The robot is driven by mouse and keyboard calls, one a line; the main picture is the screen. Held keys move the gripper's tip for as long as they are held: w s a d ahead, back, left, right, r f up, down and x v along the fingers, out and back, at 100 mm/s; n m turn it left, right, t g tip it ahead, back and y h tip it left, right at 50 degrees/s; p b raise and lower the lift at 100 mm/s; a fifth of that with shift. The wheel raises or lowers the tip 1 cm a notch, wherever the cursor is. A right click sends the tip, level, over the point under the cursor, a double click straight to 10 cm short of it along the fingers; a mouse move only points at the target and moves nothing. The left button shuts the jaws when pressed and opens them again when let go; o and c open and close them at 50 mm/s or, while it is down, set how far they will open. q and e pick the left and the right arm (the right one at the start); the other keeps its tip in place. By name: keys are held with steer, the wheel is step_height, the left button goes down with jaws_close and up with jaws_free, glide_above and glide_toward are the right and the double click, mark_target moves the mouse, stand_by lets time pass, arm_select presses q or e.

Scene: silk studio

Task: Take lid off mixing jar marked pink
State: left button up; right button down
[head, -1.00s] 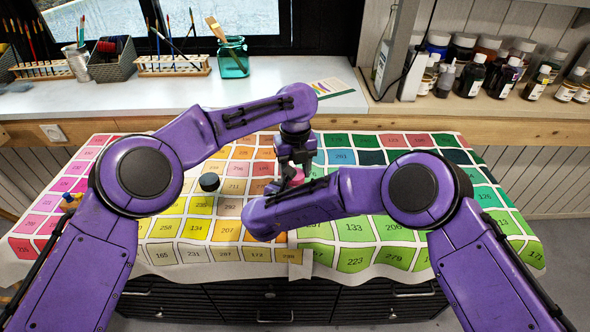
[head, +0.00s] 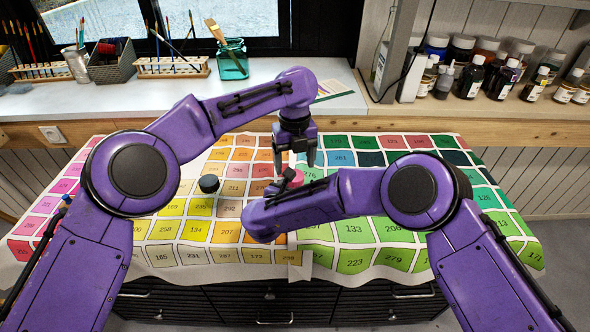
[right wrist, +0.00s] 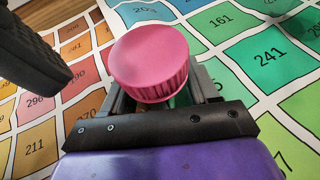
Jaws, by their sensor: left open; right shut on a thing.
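The mixing jar's pink ribbed lid (right wrist: 150,62) fills the upper middle of the right wrist view, seated on the jar. In the head view the pink lid (head: 297,176) is partly hidden behind my right arm. A little greenish jar body shows under the lid in the right wrist view. My right gripper (right wrist: 165,97) is shut on the jar below the lid. My left gripper (head: 294,166) points down with its fingers spread, close over the lid and apparently empty. One dark left finger (right wrist: 32,62) shows at the left in the right wrist view.
A dark-lidded jar (head: 209,184) stands left of the grippers on the numbered colour-chart cloth (head: 165,255). A pale counter (head: 285,100) behind holds brushes and a teal glass jar (head: 232,62). Several bottles (head: 470,78) stand at the back right.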

mark_target(295, 187)
arm_select(q)
steer(key=shift+r, duration=0.65)
steer(key=shift+c, duration=0.2)
step_height(295, 187, up, 3)
steer(key=m, duration=0.3)
steer(key=shift+f, duration=0.2)
arm_select(e)
steer(key=shift+a, duration=0.1)
arm_select(q)
steer(key=shift+s, duration=0.1)
step_height(295, 187, down, 8)
steer(key=shift+r, duration=0.2)
steer(key=c, duration=1.1)
steer(key=n, duration=0.3)
arm_select(e)
steer(key=shift+a, duration=0.1)
